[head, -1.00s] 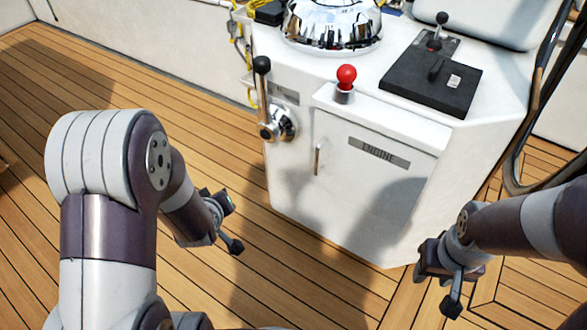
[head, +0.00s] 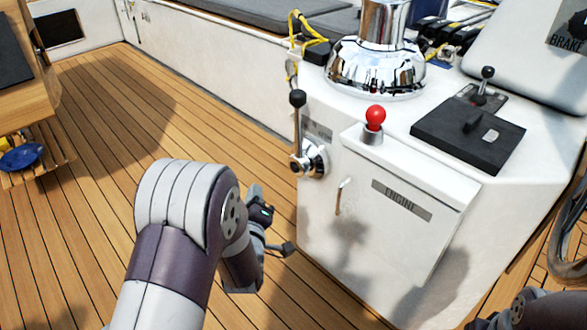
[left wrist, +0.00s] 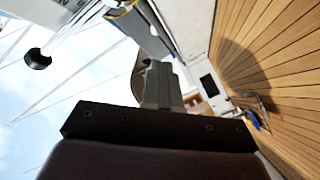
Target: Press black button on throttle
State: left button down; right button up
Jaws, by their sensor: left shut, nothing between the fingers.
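The throttle is on the left side face of the white console. Its upright lever ends in a black knob (head: 298,98) and rises from a chrome hub (head: 313,160). I cannot make out a separate black button clearly at this size. My left gripper (head: 277,232) is shut and empty, beside the console, lower than the hub and apart from it. In the left wrist view my shut fingers (left wrist: 158,85) stick out from the dark palm. A black round piece (left wrist: 38,60) shows at left there; I cannot tell which part it is. My right arm shows at the bottom right, its fingers cut off.
A red knob (head: 375,117) stands on the console above the engine door (head: 395,215). A chrome dome (head: 375,70) and a black panel (head: 468,135) with a small lever are on top. A wooden box (head: 20,80) is at far left. The deck between is clear.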

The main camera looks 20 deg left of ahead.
pick_arm(q)
jog(key=w+d+b, duration=0.1)
jog(key=w+d, duration=0.2)
jog(key=w, duration=0.4)
jog(key=shift+w, duration=0.3)
jog(key=shift+w+d, duration=0.15)
dwell(1.7)
jog(key=shift+w+d, duration=0.1)
jog(key=shift+w, duration=0.15)
jog(key=shift+w+d, duration=0.2)
jog(key=shift+w, duration=0.2)
dwell(0.7)
jog(key=shift+s, duration=0.1)
jog(key=shift+s+a, duration=0.35)
jog(key=shift+s, duration=0.35)
jog(key=s, duration=0.1)
jog(key=s+a, duration=0.1)
jog(key=s, duration=0.1)
jog(key=s+a, duration=0.1)
jog(key=shift+s, duration=0.35)
